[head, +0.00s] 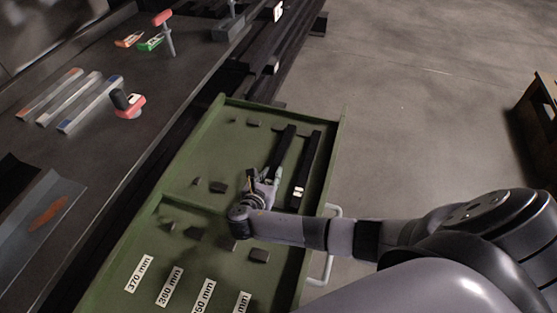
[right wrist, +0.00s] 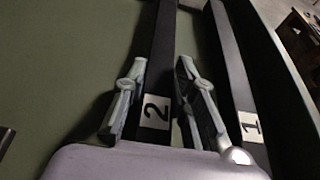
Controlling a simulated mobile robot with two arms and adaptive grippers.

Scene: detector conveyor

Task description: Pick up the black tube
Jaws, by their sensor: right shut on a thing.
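Two black tubes lie side by side in the green tray (head: 228,150). The left tube (head: 284,147) carries a white label with a 2, seen in the right wrist view (right wrist: 162,45). The right tube (head: 309,158) carries a label with a 1 and also shows in the right wrist view (right wrist: 228,62). My right gripper (head: 264,176) is shut on the tube labelled 2, with one finger on each side of it (right wrist: 161,70). The gripper hides the near end of this tube in the head view. My left gripper is not in view.
The tray has small dark blocks, a divider (head: 157,200), length labels (head: 170,287) and a metal handle (head: 329,245) on its right side. A dark workbench (head: 110,55) with tools stands at left. A wooden crate (head: 540,125) stands far right. Open floor (head: 420,110) lies between.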

